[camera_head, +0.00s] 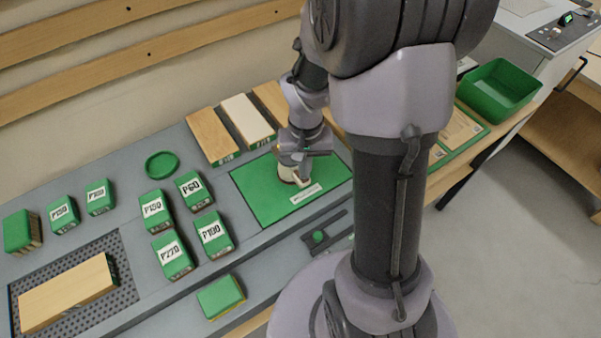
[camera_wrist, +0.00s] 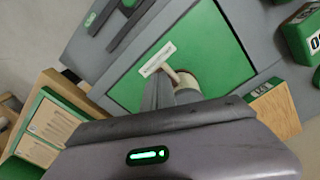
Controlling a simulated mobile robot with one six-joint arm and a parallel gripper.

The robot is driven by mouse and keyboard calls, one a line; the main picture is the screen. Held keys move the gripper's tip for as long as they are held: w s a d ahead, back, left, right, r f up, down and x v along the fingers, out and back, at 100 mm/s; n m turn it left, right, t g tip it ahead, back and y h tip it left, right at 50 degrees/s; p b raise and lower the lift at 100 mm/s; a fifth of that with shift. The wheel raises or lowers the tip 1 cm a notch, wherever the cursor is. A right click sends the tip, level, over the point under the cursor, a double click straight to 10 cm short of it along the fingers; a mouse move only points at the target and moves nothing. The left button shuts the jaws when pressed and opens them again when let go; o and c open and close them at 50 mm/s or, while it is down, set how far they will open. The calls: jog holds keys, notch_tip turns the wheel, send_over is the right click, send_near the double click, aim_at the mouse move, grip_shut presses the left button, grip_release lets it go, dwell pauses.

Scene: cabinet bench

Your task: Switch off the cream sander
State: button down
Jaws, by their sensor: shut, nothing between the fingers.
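The cream sander (camera_head: 287,174) stands on the green mat (camera_head: 250,192), partly hidden by my gripper (camera_head: 304,168). In the wrist view, part of the sander (camera_wrist: 183,80) shows beyond my gripper's grey fingers (camera_wrist: 158,92), with a narrow cream piece reaching toward a white label on the mat. My gripper is shut and empty, right at the sander. I cannot tell whether the fingers touch it. The sander's switch is hidden or too small to make out, so its on or off state cannot be told.
Several green-and-white grit blocks (camera_head: 173,256) stand left of the mat. Wooden boards (camera_head: 212,136) lie behind it. A wooden block (camera_head: 68,292) rests on a perforated plate at the front left. A green bin (camera_head: 498,91) is at the right.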

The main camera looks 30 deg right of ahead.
jog(key=shift+f+b, duration=0.4)
jog(key=shift+f, duration=0.15)
jog(key=shift+r, duration=0.15)
notch_tip(320, 180, up, 7)
jog(key=p, duration=0.6)
jog(key=s+a+r+n+t+y+b, duration=0.1)
jog(key=s+a+r+t+b, duration=0.4)
jog(key=s+a+r, duration=0.6)
jog(key=a+r+y+b, duration=0.1)
jog(key=a+b, duration=0.1)
jog(key=a, duration=0.1)
jog(key=shift+s+a+r+t, duration=0.2)
jog(key=shift+a+t, duration=0.1)
jog(key=shift+t, duration=0.1)
